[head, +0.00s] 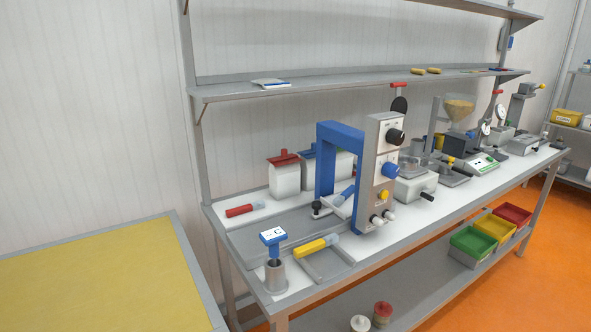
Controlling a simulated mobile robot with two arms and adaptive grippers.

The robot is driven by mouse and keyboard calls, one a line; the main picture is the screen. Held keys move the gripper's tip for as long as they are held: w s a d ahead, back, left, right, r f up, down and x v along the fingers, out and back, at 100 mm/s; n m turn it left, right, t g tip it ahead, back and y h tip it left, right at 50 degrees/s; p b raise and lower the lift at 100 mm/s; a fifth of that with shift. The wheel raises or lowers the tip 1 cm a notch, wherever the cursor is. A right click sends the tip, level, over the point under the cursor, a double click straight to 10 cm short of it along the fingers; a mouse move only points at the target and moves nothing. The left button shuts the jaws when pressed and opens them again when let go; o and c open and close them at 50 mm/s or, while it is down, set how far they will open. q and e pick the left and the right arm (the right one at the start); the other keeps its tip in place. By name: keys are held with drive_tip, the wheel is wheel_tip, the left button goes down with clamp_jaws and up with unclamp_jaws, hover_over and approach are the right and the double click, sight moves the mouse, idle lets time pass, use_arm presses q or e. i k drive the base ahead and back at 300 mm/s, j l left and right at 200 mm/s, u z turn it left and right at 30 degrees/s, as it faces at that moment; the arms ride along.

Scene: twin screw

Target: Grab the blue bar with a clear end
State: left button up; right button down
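A similar red bar (239,211) with a clear end lies to the left on the white bench top. A yellow bar (311,247) with a clear end lies at the front. Neither of my grippers is in view.
A metal cup (275,277) holding a blue-handled tool (273,238) stands at the front left corner. A yellow-topped table (95,285) is at left. Shelves hang above the bench.

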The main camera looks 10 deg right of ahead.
sight(339, 201)
drive_tip(key=i+l+u, duration=0.1)
drive_tip(key=l, duration=0.25)
drive_tip(key=i+l+u, duration=0.1)
drive_tip(key=i+l, duration=0.15)
drive_tip(key=i+l+u, duration=0.1)
drive_tip(key=l, duration=0.35)
drive_tip(key=i+l+u, duration=0.1)
drive_tip(key=l, duration=0.25)
drive_tip(key=i, duration=0.05)
